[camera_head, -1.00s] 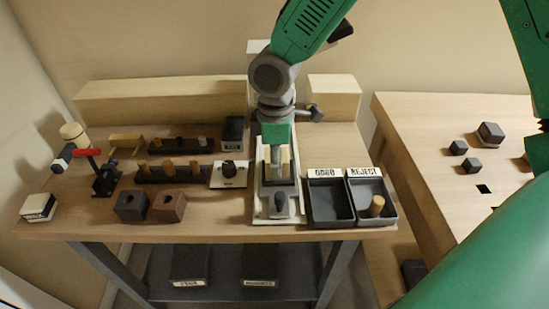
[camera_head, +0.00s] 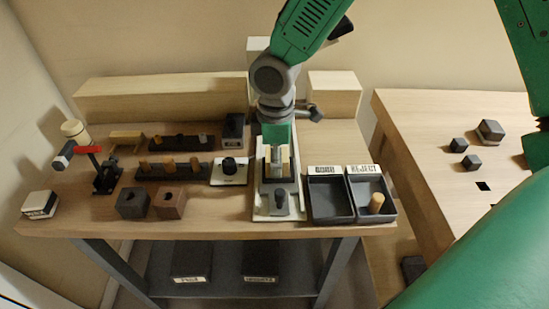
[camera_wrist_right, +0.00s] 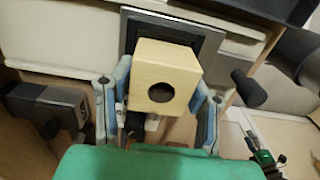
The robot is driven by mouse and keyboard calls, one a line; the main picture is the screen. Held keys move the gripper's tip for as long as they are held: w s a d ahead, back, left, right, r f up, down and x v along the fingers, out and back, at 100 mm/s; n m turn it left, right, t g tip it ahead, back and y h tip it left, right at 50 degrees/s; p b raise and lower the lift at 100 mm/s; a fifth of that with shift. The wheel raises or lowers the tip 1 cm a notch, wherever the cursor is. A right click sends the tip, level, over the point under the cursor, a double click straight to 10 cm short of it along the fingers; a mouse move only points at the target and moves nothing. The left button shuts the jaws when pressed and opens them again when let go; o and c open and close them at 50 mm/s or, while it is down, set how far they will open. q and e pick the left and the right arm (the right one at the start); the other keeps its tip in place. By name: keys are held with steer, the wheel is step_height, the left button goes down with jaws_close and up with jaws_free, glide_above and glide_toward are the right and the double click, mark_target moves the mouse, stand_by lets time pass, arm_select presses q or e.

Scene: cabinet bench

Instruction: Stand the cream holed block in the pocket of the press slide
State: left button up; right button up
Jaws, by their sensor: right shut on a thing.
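The cream holed block (camera_wrist_right: 160,85) shows in the right wrist view, its round dark hole facing the camera. My right gripper (camera_wrist_right: 159,108) is shut on it, with one finger at each side. In the head view my right gripper (camera_head: 278,157) points down over the press slide (camera_head: 277,191), and the block is mostly hidden there by the wrist and fingers. In the wrist view a dark square part lies behind the block. The pocket is hidden, and I cannot tell whether the block is seated in it. My left gripper is not in view.
Right of the slide are two dark trays (camera_head: 330,218), the right one holding a wooden peg (camera_head: 377,203). Left of it stand a white-based fixture (camera_head: 230,170), a brown holed block (camera_head: 169,204) and a dark holed block (camera_head: 132,204). Peg racks (camera_head: 175,171) lie farther left.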

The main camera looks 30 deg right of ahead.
steer(key=o, duration=1.4)
steer(key=shift+a, duration=0.1)
step_height(320, 180, up, 7)
steer(key=p, duration=0.8)
steer(key=shift+f, duration=0.1)
